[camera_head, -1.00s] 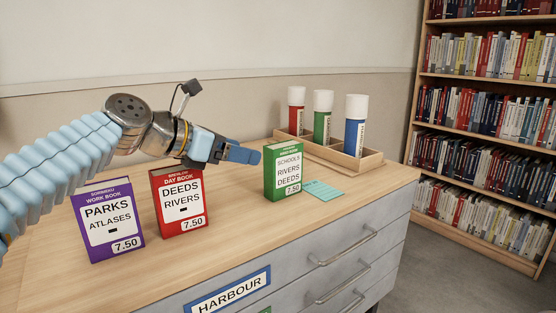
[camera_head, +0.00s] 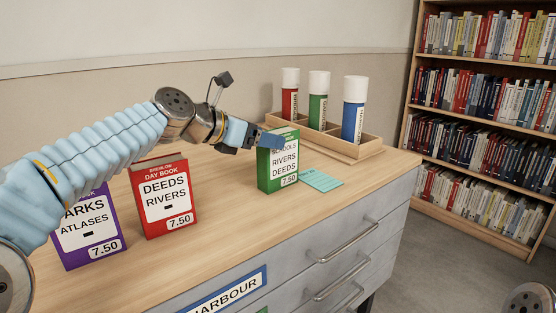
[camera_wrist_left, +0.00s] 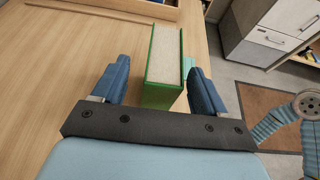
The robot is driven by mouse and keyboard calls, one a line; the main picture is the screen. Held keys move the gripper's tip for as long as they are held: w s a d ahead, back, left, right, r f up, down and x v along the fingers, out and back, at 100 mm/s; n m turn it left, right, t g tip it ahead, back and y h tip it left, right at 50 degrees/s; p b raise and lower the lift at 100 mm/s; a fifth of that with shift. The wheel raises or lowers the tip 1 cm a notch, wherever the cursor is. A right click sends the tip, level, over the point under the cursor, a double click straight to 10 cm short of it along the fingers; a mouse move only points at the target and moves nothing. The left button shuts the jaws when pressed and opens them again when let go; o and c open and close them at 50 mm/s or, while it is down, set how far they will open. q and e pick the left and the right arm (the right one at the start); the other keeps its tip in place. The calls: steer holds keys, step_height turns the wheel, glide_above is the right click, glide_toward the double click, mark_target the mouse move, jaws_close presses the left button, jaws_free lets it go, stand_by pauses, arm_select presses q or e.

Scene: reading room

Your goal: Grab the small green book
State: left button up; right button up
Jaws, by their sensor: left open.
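The small green book (camera_head: 278,170) stands upright on the wooden cabinet top, its white label reading SCHOOLS RIVERS DEEDS. My left gripper (camera_head: 268,142) is at the upper part of the book and hides some of its top edge. In the left wrist view, the green book (camera_wrist_left: 163,62) stands between the two blue fingers of the open left gripper (camera_wrist_left: 158,82). A gap shows on the left finger's side; the right finger is close to the book, and I cannot tell whether it touches. My right gripper is not in view.
A red book (camera_head: 164,200) and a purple book (camera_head: 92,235) stand to the left, the purple one partly behind my left arm. A teal card (camera_head: 321,180) lies right of the green book. A wooden rack (camera_head: 352,151) with three capped tubes stands behind. A bookshelf (camera_head: 484,130) is at the right.

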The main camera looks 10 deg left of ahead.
mark_target(278, 159)
arm_select(q)
steer(key=x, duration=0.4)
steer(key=shift+d+f, duration=0.25)
steer(key=c, duration=1.2)
